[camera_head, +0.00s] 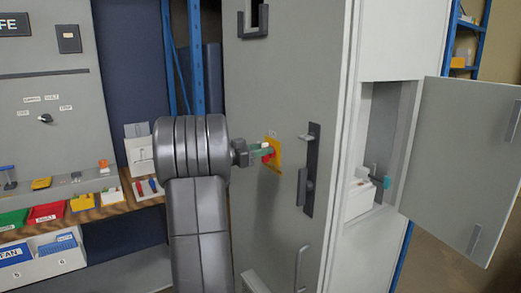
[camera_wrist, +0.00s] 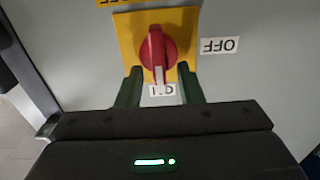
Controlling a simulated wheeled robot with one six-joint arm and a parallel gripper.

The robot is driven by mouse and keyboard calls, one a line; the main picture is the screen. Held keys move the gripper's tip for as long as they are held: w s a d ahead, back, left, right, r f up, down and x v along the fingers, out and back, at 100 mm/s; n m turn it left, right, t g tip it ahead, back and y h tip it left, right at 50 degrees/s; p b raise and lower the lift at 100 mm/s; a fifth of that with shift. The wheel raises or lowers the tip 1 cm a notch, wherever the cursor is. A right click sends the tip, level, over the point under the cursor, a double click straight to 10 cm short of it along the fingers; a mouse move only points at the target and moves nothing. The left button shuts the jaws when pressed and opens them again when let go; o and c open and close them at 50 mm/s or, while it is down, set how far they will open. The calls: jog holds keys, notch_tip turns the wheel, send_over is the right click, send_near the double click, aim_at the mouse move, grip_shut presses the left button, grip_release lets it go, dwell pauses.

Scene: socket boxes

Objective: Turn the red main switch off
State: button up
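The red main switch (camera_wrist: 157,52) is a round knob with a raised handle on a yellow plate (camera_wrist: 126,28). In the wrist view its handle points down to the white ON label (camera_wrist: 162,90); the white OFF label (camera_wrist: 220,45) is to the right, upside down. My gripper (camera_wrist: 160,75) is open, its green fingers on either side of the handle's lower end, with gaps visible on both sides. In the head view my gripper (camera_head: 263,148) is at the yellow plate (camera_head: 275,154) and partly hides the red switch (camera_head: 268,155).
The plate is on a tall grey cabinet (camera_head: 285,80). A dark door handle (camera_head: 310,175) is just right of the switch. A cabinet door (camera_head: 465,160) stands open further right. A shelf with coloured bins (camera_head: 48,212) is on the left.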

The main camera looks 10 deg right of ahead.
grip_shut()
jog(key=shift+f+b, duration=0.1)
jog(key=shift+b, duration=0.4)
jog(key=n+b, duration=0.1)
jog(key=n, duration=0.5)
jog(key=w+f+n+b, duration=0.1)
jog(key=n+b, duration=0.1)
jog(key=n, duration=0.4)
jog(key=n+b, duration=0.1)
jog(key=n, duration=0.5)
jog(key=shift+w+a+f+b, duration=0.2)
jog(key=shift+w+a+b, duration=0.1)
jog(key=shift+b, duration=0.1)
grip_release()
